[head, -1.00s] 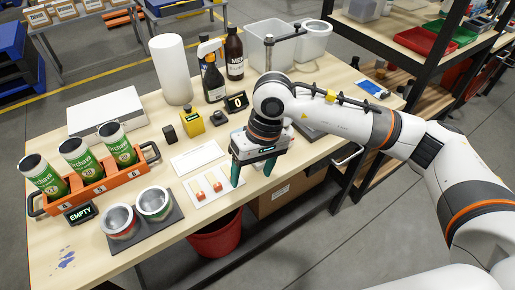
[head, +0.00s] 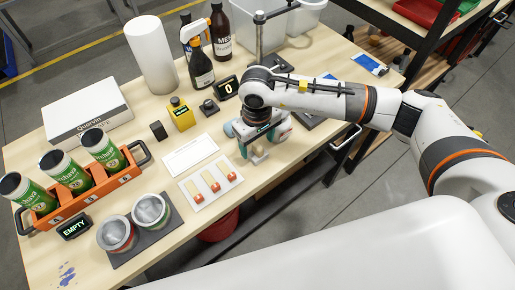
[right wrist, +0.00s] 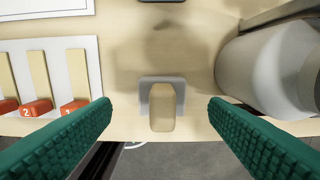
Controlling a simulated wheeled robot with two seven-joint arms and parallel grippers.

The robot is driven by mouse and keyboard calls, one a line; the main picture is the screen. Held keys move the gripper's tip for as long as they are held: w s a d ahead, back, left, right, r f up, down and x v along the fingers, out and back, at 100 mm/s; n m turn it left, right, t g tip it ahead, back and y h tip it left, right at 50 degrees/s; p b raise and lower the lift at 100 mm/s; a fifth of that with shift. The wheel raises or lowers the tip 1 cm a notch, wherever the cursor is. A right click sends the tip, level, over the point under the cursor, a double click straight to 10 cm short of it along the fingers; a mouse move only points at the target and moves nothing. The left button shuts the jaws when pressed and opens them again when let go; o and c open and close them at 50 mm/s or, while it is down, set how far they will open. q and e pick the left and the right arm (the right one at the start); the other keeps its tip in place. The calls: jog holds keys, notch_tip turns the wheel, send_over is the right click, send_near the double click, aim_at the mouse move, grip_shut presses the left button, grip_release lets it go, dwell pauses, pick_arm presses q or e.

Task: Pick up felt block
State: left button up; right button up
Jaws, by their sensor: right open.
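The felt block is a small tan block (right wrist: 161,108) seated against a small grey holder (right wrist: 146,92) near the table's front edge, in the right wrist view. In the head view the block (head: 259,156) is small and partly hidden by my right gripper (head: 257,145). My right gripper is open and points down over it. In the right wrist view its green ribbed fingers stand one on each side of the block, with a gap on both sides. Neither finger visibly touches it. My left gripper is not in view.
A white tray (head: 190,186) with numbered, red-ended tan strips lies left of the block. A pale rounded object (right wrist: 262,72) stands close to the right finger in the right wrist view. Two open cans, an orange can rack (head: 98,198) and bottles stand farther left and back.

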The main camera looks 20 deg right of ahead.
aim_at(258, 146)
notch_tip(258, 146, down, 4)
jog(key=shift+d+r+p, duration=0.1)
jog(key=shift+r+p, duration=0.15)
jog(key=shift+p, duration=0.7)
jog(key=shift+f, duration=0.45)
jog(key=shift+c, duration=0.2)
jog(key=c, duration=1.1)
notch_tip(258, 146, up, 9)
jog(key=b, duration=0.3)
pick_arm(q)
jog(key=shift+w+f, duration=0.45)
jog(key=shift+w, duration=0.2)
pick_arm(e)
jog(key=shift+r, duration=0.6)
